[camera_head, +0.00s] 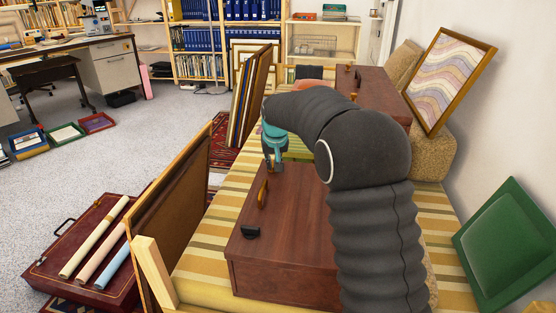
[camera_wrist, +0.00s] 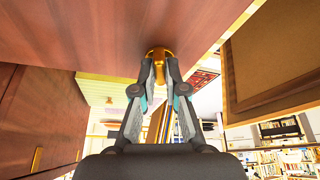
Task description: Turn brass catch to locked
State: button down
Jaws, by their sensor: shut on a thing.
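A dark reddish-brown wooden case (camera_head: 290,225) lies on the yellow striped surface. An upright brass piece (camera_head: 263,194) and a small black fitting (camera_head: 250,232) are on its left part. My gripper (camera_head: 272,160) hangs at the far left part of this case, partly hidden by my arm. In the wrist view my gripper's fingertips (camera_wrist: 159,58) are closed around a brass catch (camera_wrist: 158,50) against a brown wooden face. Most of the catch is hidden between the fingers, so I cannot tell its turn angle. Another brass piece (camera_wrist: 37,160) shows on wood at lower left.
A second brown case (camera_head: 375,90) lies farther back. A large framed panel (camera_head: 170,215) leans at the left edge of the striped surface (camera_head: 210,240), with more frames (camera_head: 255,95) behind. A patterned print (camera_head: 450,80) and a green cushioned piece (camera_head: 510,240) stand at right.

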jog(key=shift+a+m+h, duration=0.15)
jog(key=shift+m+h, duration=0.15)
jog(key=shift+m, duration=0.65)
jog(key=shift+a+m+h, duration=0.1)
jog(key=shift+m+h, duration=0.2)
jog(key=shift+m, duration=0.65)
jog(key=c, duration=1.2)
grip_release()
jog(key=shift+d, duration=0.15)
jog(key=v, duration=1.2)
